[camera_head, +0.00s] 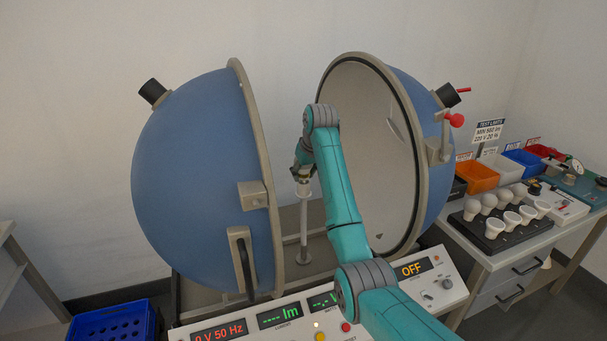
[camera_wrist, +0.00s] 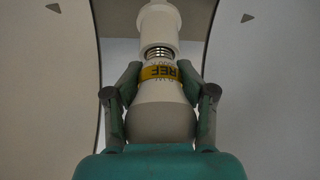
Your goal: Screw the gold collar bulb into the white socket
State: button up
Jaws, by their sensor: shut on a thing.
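The gold collar bulb (camera_wrist: 160,105) is in my gripper (camera_wrist: 161,78), with a finger closed on each side of it near the gold collar (camera_wrist: 160,72), which is marked REF. The bulb is roughly in line with the white socket (camera_wrist: 157,25). Its metal thread (camera_wrist: 158,53) shows between collar and socket mouth, its tip at or just inside the mouth; how deep I cannot tell. In the head view my gripper (camera_head: 302,172) is at the top of the socket post (camera_head: 304,220), between the two sphere halves; the bulb is mostly hidden there.
The blue sphere halves (camera_head: 200,165) stand open around my arm, the right one showing its pale inside (camera_head: 365,150). A control panel (camera_head: 440,290) is in front. At right, a bench holds a dark tray (camera_head: 490,235) of several bulbs and coloured bins (camera_head: 478,175). A blue crate (camera_head: 110,322) is lower left.

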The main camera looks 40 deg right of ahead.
jog(key=m+h, duration=0.1)
jog(key=m, duration=0.2)
jog(key=m+g+h, duration=0.1)
jog(key=m, duration=0.2)
jog(key=shift+a, duration=0.1)
jog(key=m, duration=0.2)
jog(key=m+g+h, duration=0.1)
jog(key=m, duration=0.1)
jog(key=shift+m+g+h, duration=0.3)
jog(key=shift+m, duration=0.1)
jog(key=m+g, duration=0.2)
jog(key=m, duration=0.3)
jog(key=shift+m, duration=0.3)
jog(key=m+g, duration=0.1)
jog(key=m, duration=0.2)
jog(key=m+g, duration=0.1)
jog(key=m, duration=0.1)
jog(key=shift+f+m+g, duration=0.1)
jog(key=shift+m+g, duration=0.2)
jog(key=shift+m, duration=0.1)
jog(key=o, duration=1.1)
